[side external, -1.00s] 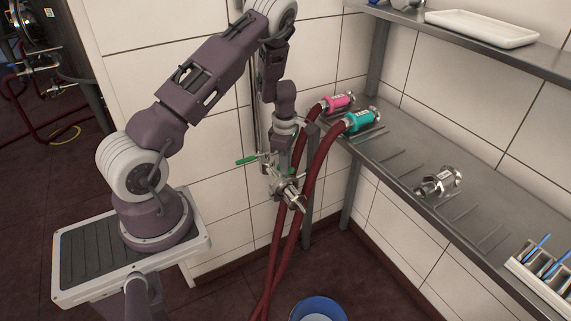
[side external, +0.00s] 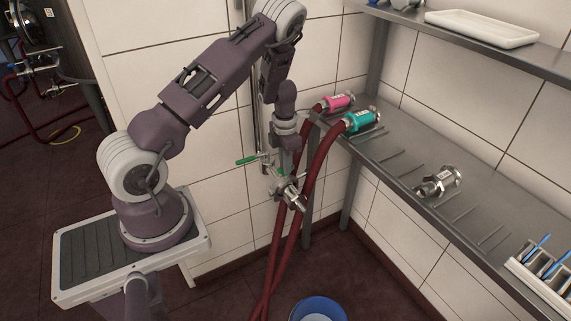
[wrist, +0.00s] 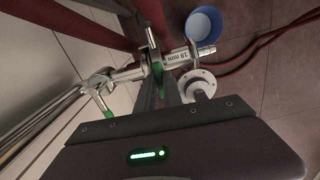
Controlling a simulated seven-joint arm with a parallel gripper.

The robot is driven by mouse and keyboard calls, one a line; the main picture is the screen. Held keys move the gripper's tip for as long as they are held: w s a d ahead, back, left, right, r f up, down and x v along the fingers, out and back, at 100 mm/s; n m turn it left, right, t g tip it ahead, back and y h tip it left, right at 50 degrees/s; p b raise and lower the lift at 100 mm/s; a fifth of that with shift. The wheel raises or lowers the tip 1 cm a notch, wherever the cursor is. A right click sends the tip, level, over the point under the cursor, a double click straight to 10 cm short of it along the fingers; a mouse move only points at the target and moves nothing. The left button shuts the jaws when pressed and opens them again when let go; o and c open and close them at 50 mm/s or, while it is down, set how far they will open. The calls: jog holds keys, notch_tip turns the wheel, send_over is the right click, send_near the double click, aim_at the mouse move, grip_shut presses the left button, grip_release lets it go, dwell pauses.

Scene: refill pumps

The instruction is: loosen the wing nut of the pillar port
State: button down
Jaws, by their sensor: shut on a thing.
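The pillar port (side external: 290,190) is a steel fitting on the upright pipework by the wall, in the middle of the side view. In the wrist view its steel body (wrist: 178,59) carries a "10 mm" label. My gripper (side external: 283,170) points down at the port, and its jaws are shut at the clamp. In the wrist view the fingers (wrist: 165,88) reach the fitting, with a green part between or just beyond their tips. The fingers mostly hide the wing nut, so its angle cannot be read.
A green handle (side external: 246,160) sticks out left of the port. Dark red hoses with pink (side external: 339,102) and teal (side external: 359,121) ends run close on the right. A steel shelf (side external: 400,165) holds a loose steel fitting (side external: 440,181). A blue bucket (side external: 318,309) stands on the floor below.

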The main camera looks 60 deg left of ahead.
jog(key=shift+w+n, duration=0.1)
jog(key=shift+n, duration=0.3)
jog(key=c, duration=1.5)
grip_release()
notch_tip(320, 180, up, 7)
jog(key=shift+r, duration=0.1)
